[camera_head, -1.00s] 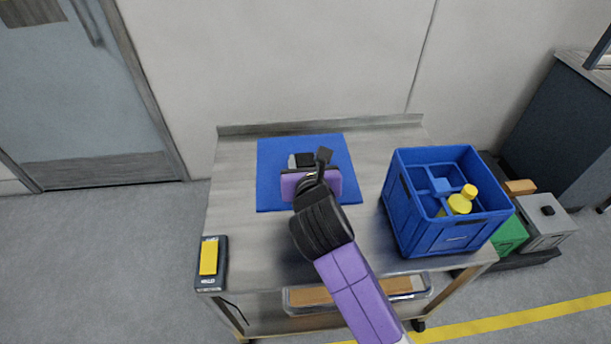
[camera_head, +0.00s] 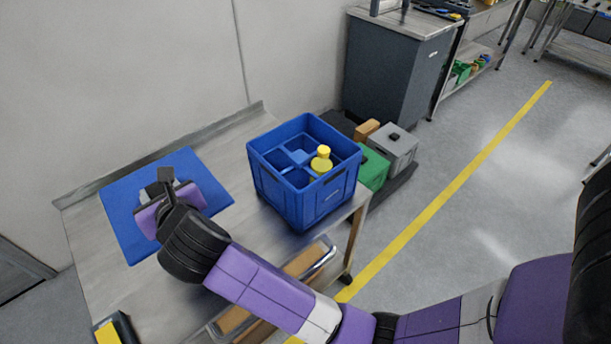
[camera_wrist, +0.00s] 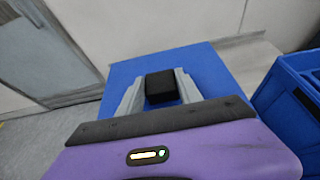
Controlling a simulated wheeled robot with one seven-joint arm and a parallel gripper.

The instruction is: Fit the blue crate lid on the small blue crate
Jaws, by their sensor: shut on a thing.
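The blue crate lid (camera_head: 122,218) is a flat blue square over the left part of the metal table. My gripper (camera_head: 166,184) is above it, shut on its black knob (camera_wrist: 162,87), which shows between the grey fingers in the wrist view. I cannot tell whether the lid rests on the table or is slightly raised. My gripper hides part of the lid. The blue crate (camera_head: 322,203) stands open on the table to the right of the lid, apart from it. It has blue dividers and a yellow bottle (camera_head: 321,165) inside. Its wall also shows at the right in the wrist view (camera_wrist: 283,98).
The table (camera_head: 92,243) has a raised back edge along the wall. A black and yellow device (camera_head: 115,330) lies at its front left corner. A green box (camera_head: 373,169) and a grey box (camera_head: 396,150) with a black knob stand low beyond the crate. Open floor lies to the right.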

